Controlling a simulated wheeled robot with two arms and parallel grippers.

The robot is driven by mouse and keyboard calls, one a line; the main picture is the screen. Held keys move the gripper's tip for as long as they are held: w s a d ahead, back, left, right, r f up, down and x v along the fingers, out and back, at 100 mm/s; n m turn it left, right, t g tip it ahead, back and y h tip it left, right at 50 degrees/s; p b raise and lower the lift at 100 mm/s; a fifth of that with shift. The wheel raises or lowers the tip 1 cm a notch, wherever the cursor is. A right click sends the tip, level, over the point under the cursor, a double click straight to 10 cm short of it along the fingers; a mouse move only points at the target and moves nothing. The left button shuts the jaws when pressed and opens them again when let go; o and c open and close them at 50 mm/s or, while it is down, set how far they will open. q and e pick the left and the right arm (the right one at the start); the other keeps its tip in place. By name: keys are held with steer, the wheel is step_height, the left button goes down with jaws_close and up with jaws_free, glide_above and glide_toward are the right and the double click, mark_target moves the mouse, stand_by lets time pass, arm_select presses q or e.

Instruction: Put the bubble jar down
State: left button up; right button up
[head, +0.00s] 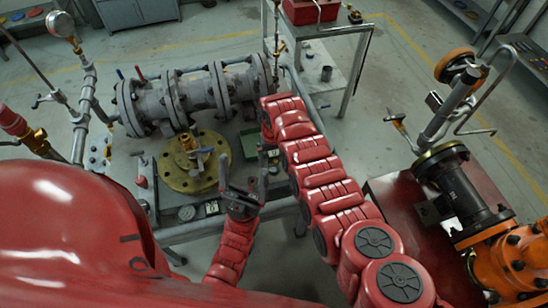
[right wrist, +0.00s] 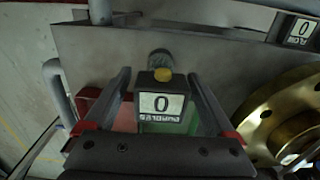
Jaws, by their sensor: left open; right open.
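I cannot single out a bubble jar with certainty in either view. My left gripper (head: 243,187) is open and empty at the bench's near edge, right of the brass flange (head: 193,163).
The grey flanged valve body (head: 192,97) lies along the back of the bench. Gauge piping (head: 86,85) stands at left. A red stand (head: 404,200) bears an orange valve (head: 512,257) at right.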

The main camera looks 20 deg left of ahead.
step_height(320, 180, up, 8)
steer(key=b, duration=0.2)
steer(key=shift+w+r+b, duration=0.1)
steer(key=shift+b, duration=0.2)
step_height(320, 180, up, 3)
steer(key=shift+r+p, duration=0.2)
steer(key=shift+p, duration=0.65)
steer(key=shift+r, duration=0.4)
steer(key=shift+f, duration=0.1)
